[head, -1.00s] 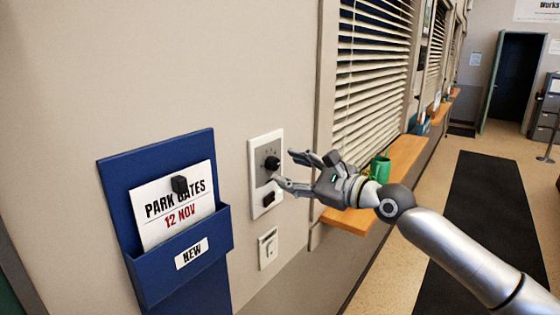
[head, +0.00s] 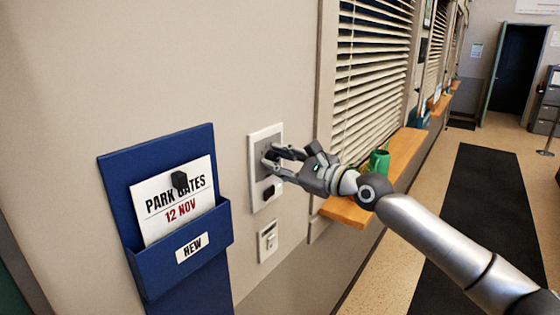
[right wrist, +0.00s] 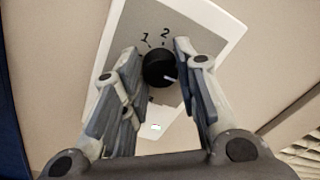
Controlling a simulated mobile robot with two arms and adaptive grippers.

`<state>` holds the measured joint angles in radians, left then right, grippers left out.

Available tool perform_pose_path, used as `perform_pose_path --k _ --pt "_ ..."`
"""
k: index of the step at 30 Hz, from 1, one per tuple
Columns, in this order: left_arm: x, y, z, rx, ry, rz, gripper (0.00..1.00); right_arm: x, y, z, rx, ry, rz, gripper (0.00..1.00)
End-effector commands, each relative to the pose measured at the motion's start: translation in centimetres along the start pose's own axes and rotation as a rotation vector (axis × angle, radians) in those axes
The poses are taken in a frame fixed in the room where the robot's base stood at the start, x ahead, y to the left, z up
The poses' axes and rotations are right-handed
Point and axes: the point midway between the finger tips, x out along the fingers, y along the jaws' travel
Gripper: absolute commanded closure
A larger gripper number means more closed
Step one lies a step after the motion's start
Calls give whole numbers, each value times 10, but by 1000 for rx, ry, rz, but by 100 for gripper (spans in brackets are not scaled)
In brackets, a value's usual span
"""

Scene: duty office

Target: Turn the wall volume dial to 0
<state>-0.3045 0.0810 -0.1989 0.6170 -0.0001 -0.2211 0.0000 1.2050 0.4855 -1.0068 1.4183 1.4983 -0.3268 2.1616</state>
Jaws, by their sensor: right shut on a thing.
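The wall volume dial is a round black knob (right wrist: 160,68) with a white pointer mark, on a grey plate with a white frame (head: 266,135). In the right wrist view the plate (right wrist: 118,40) shows the numbers 1 and 2 above the knob. The pointer mark faces down and to the right there, away from both numbers. Other markings are hidden by the fingers. My right gripper (head: 270,157) is at the plate, its fingers shut on the knob, one on each side. My left gripper is not in view.
A blue wall pocket (head: 215,165) with a "PARK GATES 12 NOV" card (head: 165,222) hangs left of the plate. A small white wall fitting (head: 268,242) is below it. A wooden sill (head: 350,212) with a green mug (head: 379,161) lies to the right, under window blinds.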

Motion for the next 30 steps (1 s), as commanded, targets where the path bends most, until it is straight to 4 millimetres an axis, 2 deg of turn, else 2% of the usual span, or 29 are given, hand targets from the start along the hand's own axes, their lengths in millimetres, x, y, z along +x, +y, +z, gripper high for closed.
perform_pose_path --k 8,14,30 --pt "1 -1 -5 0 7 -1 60 0 0 -1 -17 -1 -1 96" --pt "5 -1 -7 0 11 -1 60 0 2 -2 -98 -5 -4 96" --pt "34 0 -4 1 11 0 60 0 4 -4 -570 -30 -23 96"
